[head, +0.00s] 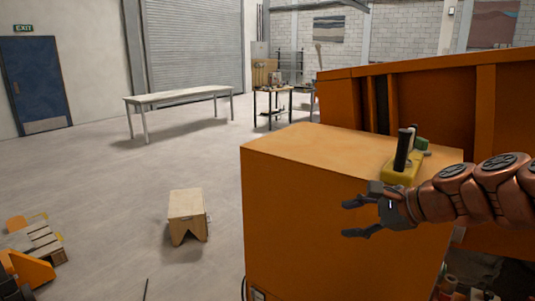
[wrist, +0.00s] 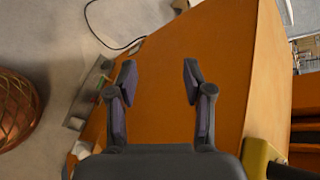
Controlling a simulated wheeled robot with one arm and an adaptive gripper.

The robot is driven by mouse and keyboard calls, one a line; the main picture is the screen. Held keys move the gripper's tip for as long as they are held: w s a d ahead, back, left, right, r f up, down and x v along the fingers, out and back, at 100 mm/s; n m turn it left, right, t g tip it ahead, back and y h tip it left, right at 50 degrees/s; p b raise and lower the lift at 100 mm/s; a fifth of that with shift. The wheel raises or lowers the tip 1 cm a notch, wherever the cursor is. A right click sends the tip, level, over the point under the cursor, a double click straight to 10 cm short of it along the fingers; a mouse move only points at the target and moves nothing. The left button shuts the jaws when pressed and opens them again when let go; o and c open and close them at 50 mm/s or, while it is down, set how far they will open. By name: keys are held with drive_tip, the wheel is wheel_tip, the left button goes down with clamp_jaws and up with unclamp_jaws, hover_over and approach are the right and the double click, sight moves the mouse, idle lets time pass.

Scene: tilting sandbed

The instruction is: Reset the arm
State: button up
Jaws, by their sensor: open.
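My gripper (head: 352,218) is at the end of my copper-coloured arm, in front of the orange cabinet at the right of the head view. Its fingers are spread and point left, with nothing between them. In the wrist view my gripper (wrist: 158,80) is also open and empty, with the orange cabinet surface (wrist: 220,50) behind it. On top of the orange cabinet (head: 300,150) sits a yellow control box (head: 397,176) with a black lever (head: 403,150). The arm and hand are just in front of this box. Part of the yellow box (wrist: 256,158) shows at the lower right of the wrist view.
A larger orange structure (head: 450,95) stands behind the cabinet. A small wooden stool (head: 187,212) stands on the floor to the left. A pallet (head: 35,245) lies at the far left. A long table (head: 180,97) and a small table (head: 285,92) stand farther back. Open floor lies between.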

drive_tip(key=s+a+f+n+g+h+b, duration=0.1)
drive_tip(key=s+a+f+n+g+h, duration=0.15)
drive_tip(key=s+f+n, duration=0.4)
drive_tip(key=s+a+f+n+g+h+b, duration=0.1)
drive_tip(key=s+a+f+n+g, duration=0.25)
drive_tip(key=s+f, duration=0.45)
drive_tip(key=s+d+f+n+g+h+b, duration=0.1)
drive_tip(key=s+d+f+n+h, duration=0.1)
drive_tip(key=s, duration=0.6)
drive_tip(key=s+d+f+n+g+h+b, duration=0.1)
drive_tip(key=s+d+f+n+g+h, duration=0.1)
drive_tip(key=s+d+f+n, duration=0.2)
drive_tip(key=s+f, duration=0.2)
drive_tip(key=s, duration=0.2)
drive_tip(key=shift+s+n+h, duration=0.3)
drive_tip(key=shift+n+h, duration=0.05)
drive_tip(key=shift+n, duration=0.05)
drive_tip(key=shift+f, duration=0.1)
